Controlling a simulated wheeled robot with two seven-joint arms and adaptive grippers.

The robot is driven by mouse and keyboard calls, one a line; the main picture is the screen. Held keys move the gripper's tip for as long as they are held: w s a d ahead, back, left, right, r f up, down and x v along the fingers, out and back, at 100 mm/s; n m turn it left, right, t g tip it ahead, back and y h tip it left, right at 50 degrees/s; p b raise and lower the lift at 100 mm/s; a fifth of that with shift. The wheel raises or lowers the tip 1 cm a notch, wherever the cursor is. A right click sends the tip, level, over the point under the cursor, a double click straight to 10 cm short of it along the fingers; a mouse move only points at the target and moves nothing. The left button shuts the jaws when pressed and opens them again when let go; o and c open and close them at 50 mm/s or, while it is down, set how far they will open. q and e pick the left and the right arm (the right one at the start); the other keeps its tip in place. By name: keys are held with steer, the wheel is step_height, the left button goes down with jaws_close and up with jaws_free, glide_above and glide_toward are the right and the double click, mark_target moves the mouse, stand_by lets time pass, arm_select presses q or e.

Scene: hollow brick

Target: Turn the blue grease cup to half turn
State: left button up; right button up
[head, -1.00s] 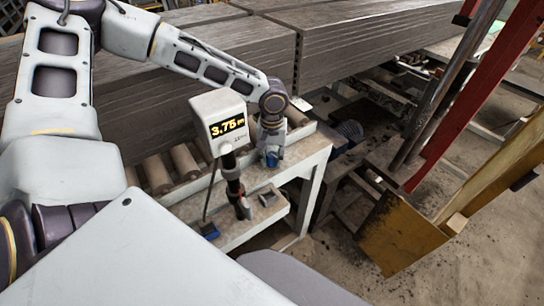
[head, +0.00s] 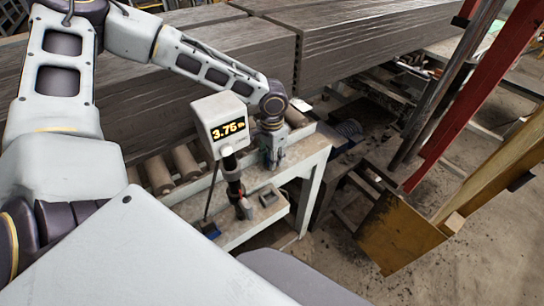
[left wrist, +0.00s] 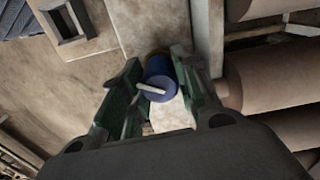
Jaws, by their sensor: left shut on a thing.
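The blue grease cup (left wrist: 161,80) is in the middle of the left wrist view, between the two fingers. A pale bar (left wrist: 151,89) lies across its face, nearly crosswise in that view and tilted slightly. My left gripper (left wrist: 158,62) is shut on the cup, with one green-black finger on each side. In the head view my left gripper (head: 273,158) points down at the frame end beside the rollers. There the fingers and wrist hide most or all of the cup. My right gripper is in neither view.
A display box (head: 222,124) reading about 3.75 stands on a post close left of my gripper. Rollers (head: 187,162) lie to the left. A small hollow block (head: 269,197) rests on the low shelf. Long grey slabs (head: 360,38) fill the back.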

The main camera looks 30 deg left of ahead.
arm_select(q)
steer(key=m+p, duration=0.1)
steer(key=m, duration=0.5)
steer(key=shift+r, duration=0.1)
steer(key=m+p, duration=0.1)
steer(key=m, duration=0.4)
steer(key=shift+m, duration=0.3)
stand_by(0.4)
steer(key=o, duration=0.8)
steer(key=shift+r, duration=5.95)
